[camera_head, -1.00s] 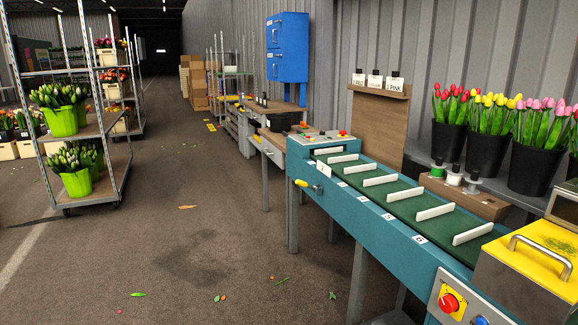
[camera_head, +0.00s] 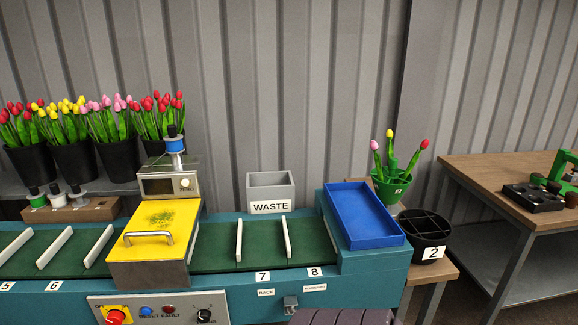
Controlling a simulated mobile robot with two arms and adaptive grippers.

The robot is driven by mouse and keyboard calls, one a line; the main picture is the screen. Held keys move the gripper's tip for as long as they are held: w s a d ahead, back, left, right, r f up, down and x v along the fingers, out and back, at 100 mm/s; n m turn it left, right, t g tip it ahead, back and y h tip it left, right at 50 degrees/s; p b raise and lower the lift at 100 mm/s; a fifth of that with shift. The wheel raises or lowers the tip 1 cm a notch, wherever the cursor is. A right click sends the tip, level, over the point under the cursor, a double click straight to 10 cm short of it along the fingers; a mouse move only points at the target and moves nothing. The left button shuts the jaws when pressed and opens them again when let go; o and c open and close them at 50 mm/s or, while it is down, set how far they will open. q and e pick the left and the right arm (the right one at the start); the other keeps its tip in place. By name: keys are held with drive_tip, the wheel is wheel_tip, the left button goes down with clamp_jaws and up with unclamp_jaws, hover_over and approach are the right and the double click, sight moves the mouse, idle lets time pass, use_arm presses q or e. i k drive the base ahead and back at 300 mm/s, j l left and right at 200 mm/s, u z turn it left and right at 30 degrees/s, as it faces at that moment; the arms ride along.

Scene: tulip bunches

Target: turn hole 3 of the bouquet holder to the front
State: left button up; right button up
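A green round holder (camera_head: 379,190) stands behind the right end of the teal conveyor. It holds three tulips upright, one pink, one yellow and one red. A small label (camera_head: 397,191) faces front on it, but its number is too small to read surely. I take this as the bouquet holder. In front of it to the right is a black round container (camera_head: 408,229) with dividers and a white label reading 2.
A blue tray (camera_head: 362,215) lies on the conveyor's right end. A grey WASTE bin (camera_head: 270,187) stands behind the belt. The yellow-lidded machine (camera_head: 154,241) is at the left. A wooden workbench (camera_head: 500,180) stands at the right, with a gap before it.

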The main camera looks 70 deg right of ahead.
sight(388, 193)
drive_tip(key=z, duration=3.05)
